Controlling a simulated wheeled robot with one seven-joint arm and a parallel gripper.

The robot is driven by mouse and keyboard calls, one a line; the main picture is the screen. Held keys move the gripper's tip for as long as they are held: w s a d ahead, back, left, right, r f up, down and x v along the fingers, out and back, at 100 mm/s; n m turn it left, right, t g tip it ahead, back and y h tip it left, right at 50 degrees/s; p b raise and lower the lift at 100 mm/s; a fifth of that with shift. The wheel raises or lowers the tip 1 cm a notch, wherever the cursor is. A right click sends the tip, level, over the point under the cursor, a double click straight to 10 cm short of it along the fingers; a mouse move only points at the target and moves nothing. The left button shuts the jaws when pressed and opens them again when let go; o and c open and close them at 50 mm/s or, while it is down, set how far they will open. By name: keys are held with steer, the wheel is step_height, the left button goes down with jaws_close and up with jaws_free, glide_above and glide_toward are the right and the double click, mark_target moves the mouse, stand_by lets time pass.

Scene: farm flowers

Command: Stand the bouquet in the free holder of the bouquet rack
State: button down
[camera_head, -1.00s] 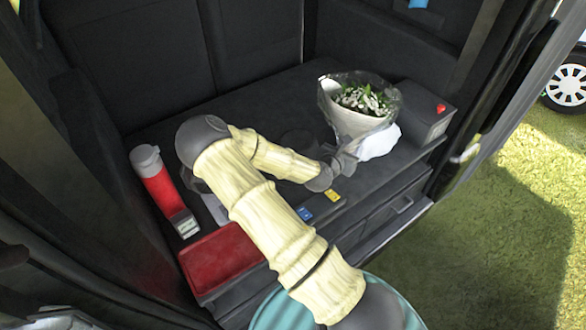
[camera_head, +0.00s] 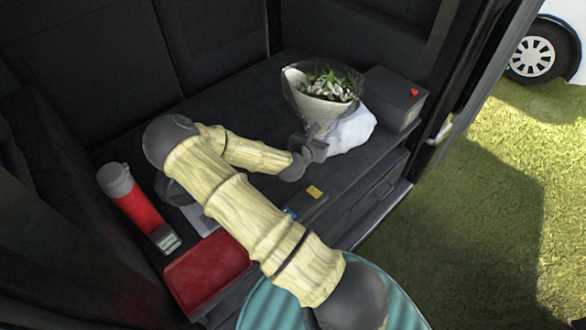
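The bouquet (camera_head: 322,108) has white flowers and green leaves in a pale cone wrap with clear film. It leans with its blooms up, near the back right of the dark counter. My gripper (camera_head: 316,149) is at the lower, narrow end of the wrap, from the left. Its fingers are small and dark here, so I cannot tell whether they are closed on the stem. The bouquet's lowest part is hidden at the gripper. I cannot make out the bouquet rack or its free holder.
White cloth or paper (camera_head: 353,131) lies right of the bouquet, beside a dark box (camera_head: 396,98) with a red button. A red bottle (camera_head: 135,203) and a red tray (camera_head: 207,272) are at the left front. A yellow tag (camera_head: 315,192) marks the counter's front edge. Grass lies outside.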

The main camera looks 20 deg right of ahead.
step_height(320, 180, down, 5)
steer(key=shift+w+d+f, duration=0.1)
steer(key=shift+w, duration=0.1)
steer(key=f, duration=0.3)
steer(key=shift+s+f, duration=0.2)
steer(key=shift+f, duration=0.15)
steer(key=shift+f, duration=0.15)
steer(key=c, duration=1)
jaws_free()
steer(key=shift+c, duration=0.2)
